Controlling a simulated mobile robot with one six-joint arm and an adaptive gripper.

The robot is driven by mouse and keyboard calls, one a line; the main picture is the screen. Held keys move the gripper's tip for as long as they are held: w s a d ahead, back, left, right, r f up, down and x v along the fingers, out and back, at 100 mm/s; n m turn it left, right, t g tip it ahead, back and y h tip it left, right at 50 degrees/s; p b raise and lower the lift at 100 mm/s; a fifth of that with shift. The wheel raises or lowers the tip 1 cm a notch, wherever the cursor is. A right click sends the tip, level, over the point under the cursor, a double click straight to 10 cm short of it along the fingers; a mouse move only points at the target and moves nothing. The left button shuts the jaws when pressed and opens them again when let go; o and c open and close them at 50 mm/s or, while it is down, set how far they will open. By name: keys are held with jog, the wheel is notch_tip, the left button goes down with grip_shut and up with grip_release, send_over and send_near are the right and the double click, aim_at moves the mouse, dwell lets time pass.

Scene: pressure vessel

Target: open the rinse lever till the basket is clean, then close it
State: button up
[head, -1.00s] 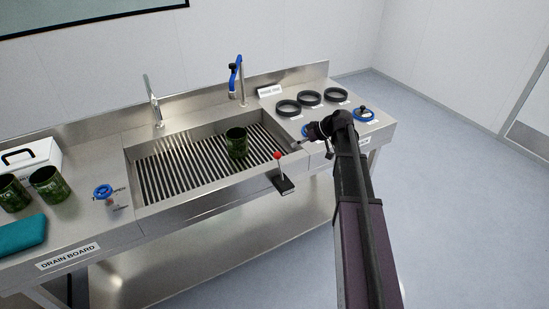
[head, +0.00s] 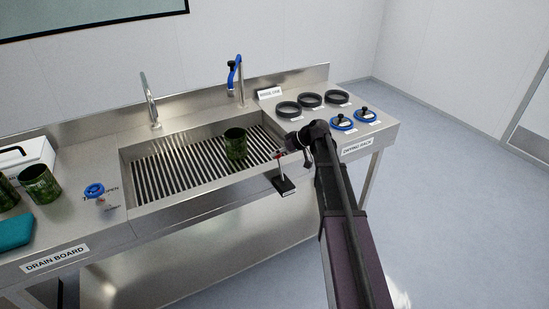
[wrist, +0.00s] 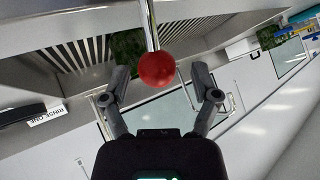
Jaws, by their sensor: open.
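The rinse lever is a thin metal rod with a red ball knob (wrist: 157,69), on a dark base (head: 283,185) at the sink's front edge. My gripper (wrist: 160,82) is open, with one finger on each side of the red knob in the wrist view; whether it touches the knob I cannot tell. In the head view my gripper (head: 282,153) is at the lever's top and mostly hides the knob. The dark green basket (head: 235,144) stands on the slatted sink floor (head: 180,165). Whether water runs from the blue-handled spout (head: 237,75) is too small to tell.
Black rings (head: 310,99) and blue-rimmed lids (head: 341,122) lie on the drying rack at right. More green baskets (head: 38,184), a teal cloth (head: 15,231) and a blue valve knob (head: 94,190) are on the drain board at left. A second faucet (head: 149,98) stands behind the sink.

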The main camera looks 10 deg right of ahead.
jog(key=shift+w+a+f, duration=0.1)
jog(key=shift+a+f, duration=0.1)
jog(key=shift+a, duration=0.05)
